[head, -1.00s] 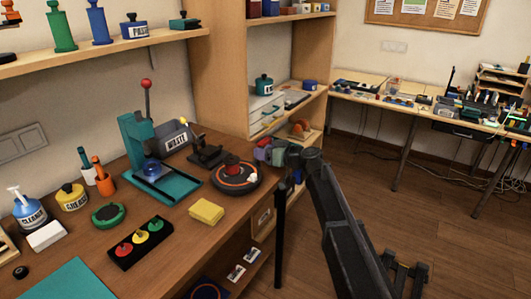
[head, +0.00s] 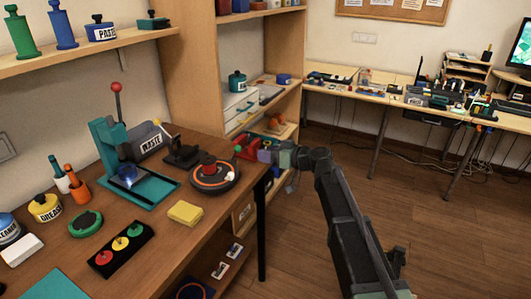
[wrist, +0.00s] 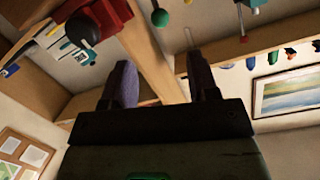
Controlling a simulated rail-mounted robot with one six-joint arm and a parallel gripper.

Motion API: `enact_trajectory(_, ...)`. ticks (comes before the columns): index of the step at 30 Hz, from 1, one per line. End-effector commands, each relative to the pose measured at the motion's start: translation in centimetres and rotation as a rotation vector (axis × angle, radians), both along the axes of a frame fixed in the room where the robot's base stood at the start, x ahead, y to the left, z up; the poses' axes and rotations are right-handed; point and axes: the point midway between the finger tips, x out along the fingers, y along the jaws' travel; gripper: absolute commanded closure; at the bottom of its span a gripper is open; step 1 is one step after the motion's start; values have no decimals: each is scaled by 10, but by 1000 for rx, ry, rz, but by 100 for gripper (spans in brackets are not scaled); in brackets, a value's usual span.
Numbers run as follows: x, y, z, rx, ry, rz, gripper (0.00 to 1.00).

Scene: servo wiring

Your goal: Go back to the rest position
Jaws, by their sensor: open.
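My gripper (head: 264,154) is at the end of my arm, in front of the lower shelves and just past the right edge of the wooden workbench (head: 150,240). In the head view it is small, and red and green patches show beside it; I cannot tell whether they belong to it or to things behind. In the wrist view my gripper (wrist: 158,72) has its two dark fingers apart, with nothing seen between them. It is tilted so that the wrist view looks up at shelf undersides and the wall.
The bench holds a teal press (head: 115,150), a round dark turntable (head: 214,178), a yellow block (head: 185,212) and a tray of coloured buttons (head: 121,250). A wooden shelf unit (head: 190,60) stands behind. Open floor (head: 440,230) lies to the right.

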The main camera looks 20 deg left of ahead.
Motion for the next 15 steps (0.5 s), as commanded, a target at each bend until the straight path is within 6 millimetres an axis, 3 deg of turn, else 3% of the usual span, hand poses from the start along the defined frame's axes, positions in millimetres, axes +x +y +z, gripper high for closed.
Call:
enact_trajectory(5, -6, 0, -5, -4, 123, 7, 46)
enact_trajectory(8, -48, -20, -39, -185, 339, 14, 46)
enact_trajectory(11, -100, -87, -63, -458, 573, -107, 46)
enact_trajectory(15, -164, -207, -73, -790, 826, -424, 46)
